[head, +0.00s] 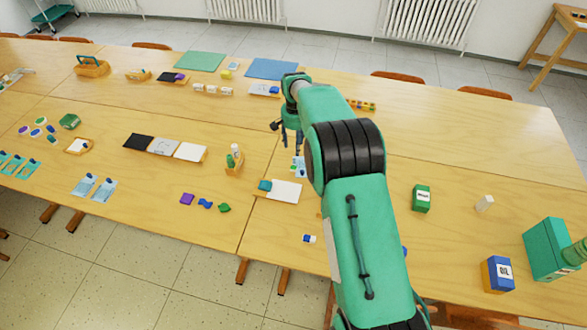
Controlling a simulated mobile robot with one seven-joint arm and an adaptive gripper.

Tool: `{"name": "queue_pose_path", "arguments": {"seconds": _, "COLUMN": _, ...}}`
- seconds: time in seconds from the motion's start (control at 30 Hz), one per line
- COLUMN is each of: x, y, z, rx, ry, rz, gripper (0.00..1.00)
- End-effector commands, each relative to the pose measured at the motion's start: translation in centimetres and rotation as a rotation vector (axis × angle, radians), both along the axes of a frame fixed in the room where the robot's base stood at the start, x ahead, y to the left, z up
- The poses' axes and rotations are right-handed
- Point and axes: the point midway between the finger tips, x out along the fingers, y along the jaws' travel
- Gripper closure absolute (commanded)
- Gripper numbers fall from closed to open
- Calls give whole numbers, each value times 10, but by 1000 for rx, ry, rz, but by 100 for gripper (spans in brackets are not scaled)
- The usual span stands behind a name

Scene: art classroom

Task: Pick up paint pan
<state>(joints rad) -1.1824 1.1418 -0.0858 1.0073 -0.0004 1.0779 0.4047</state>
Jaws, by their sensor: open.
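My gripper (291,145) points down over the middle of the table, left of my green arm. Its fingers look apart, with nothing seen between them. A small pale item with blue and green patches (298,166) lies just below the fingertips in the picture, partly hidden by my arm. A wooden palette with several coloured pans (364,105) lies behind my arm to the right. A small blue and white block (309,238) lies near the front edge. I cannot tell which of these is the paint pan.
A white sheet with a teal block (287,191) and a wooden holder with a bottle (234,160) lie near my gripper. A green box (421,198), a blue box (497,274) and a teal case (552,250) stand right. The table's far right (500,130) is clear.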

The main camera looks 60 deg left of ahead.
Motion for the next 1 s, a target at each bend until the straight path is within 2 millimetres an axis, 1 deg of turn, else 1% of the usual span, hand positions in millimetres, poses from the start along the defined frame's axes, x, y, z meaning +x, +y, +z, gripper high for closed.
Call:
{"name": "queue_pose_path", "arguments": {"seconds": 0.37, "x": -1, "y": 1, "z": -2, "rx": -1, "ry": 1, "rz": 1, "gripper": 55}}
{"name": "queue_pose_path", "arguments": {"seconds": 0.53, "x": -1, "y": 1, "z": -10, "rx": -1, "ry": 0, "rz": 1, "gripper": 55}}
{"name": "queue_pose_path", "arguments": {"seconds": 0.67, "x": -2, "y": 0, "z": -25, "rx": -2, "ry": 1, "rz": 1, "gripper": 55}}
{"name": "queue_pose_path", "arguments": {"seconds": 1.0, "x": -2, "y": 1, "z": -73, "rx": -2, "ry": 1, "rz": 1, "gripper": 55}}
